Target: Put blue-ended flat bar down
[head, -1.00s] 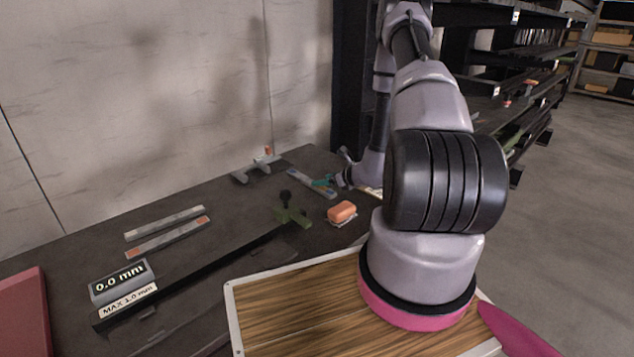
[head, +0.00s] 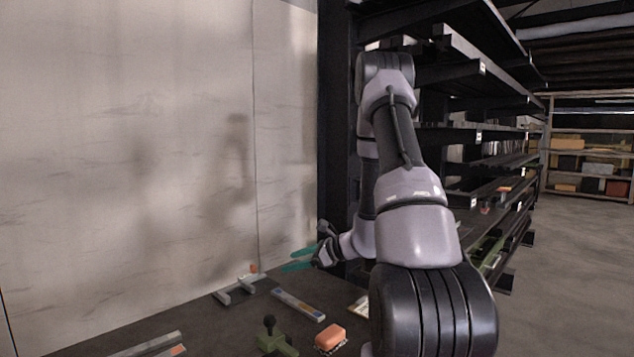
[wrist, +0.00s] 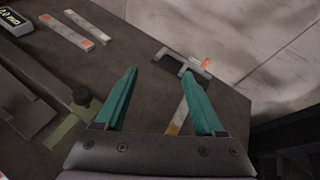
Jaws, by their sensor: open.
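The blue-ended flat bar (head: 298,304) lies flat on the dark table in the head view, grey with a blue end. In the wrist view part of the bar (wrist: 180,117) shows below and between the fingers; the rest is hidden behind my gripper body and right finger. My gripper (head: 300,259) has teal fingers spread apart with nothing between them. It is above the table and apart from the bar. The open fingers also show in the wrist view (wrist: 160,72).
A grey bracket (head: 236,290) with an orange knob stands near the bar's far end. A green clamp (head: 272,341) and an orange block (head: 330,337) are in front. A wall is behind the table; a dark rack (head: 480,140) is right.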

